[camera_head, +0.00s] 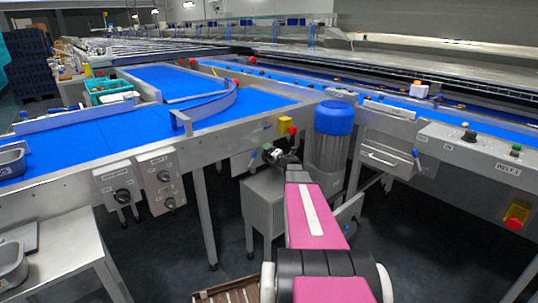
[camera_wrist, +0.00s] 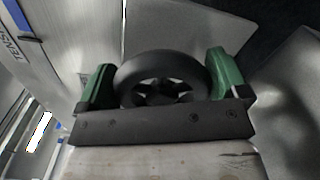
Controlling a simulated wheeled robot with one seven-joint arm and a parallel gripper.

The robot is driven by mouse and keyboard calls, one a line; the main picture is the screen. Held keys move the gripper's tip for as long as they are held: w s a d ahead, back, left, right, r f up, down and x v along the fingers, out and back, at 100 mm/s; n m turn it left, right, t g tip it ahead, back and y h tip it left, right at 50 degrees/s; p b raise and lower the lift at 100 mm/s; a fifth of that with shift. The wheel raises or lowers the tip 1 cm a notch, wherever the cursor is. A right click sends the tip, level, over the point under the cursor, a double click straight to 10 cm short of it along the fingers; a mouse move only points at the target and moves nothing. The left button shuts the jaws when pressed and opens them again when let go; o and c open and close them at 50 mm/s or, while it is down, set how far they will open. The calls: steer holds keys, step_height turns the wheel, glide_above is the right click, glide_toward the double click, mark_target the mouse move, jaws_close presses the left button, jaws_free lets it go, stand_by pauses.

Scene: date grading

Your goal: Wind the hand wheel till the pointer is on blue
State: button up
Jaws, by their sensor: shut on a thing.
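The black hand wheel (camera_wrist: 160,68) shows in the wrist view, with dark spokes and a round rim. My gripper (camera_wrist: 160,76) has its two green fingers on opposite sides of the rim and is shut on it. A grey panel with a partly cut-off label starting "TENS" (camera_wrist: 14,48) and a blue strip (camera_wrist: 18,18) lies at the left of the wrist view. I cannot make out a pointer. In the head view my gripper (camera_head: 279,157) is by the belt frame's corner, and the wheel is too hidden there to tell.
A blue-capped steel cylinder (camera_head: 333,118) stands just right of my gripper. A yellow box with a red button (camera_head: 286,124) is above it, on the frame. A grey cabinet (camera_head: 263,205) is below. Blue belts (camera_head: 180,82) run behind. A brown slatted crate (camera_head: 230,293) lies on the floor.

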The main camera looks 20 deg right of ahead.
steer(key=m, duration=0.5)
steer(key=shift+f+m, duration=0.25)
steer(key=shift+m, duration=0.05)
steer(key=shift+f+m, duration=0.2)
steer(key=shift+m, duration=2.1)
steer(key=o, duration=0.6)
steer(key=v, duration=1)
steer(key=shift+s+d, duration=0.15)
steer(key=shift+s, duration=0.25)
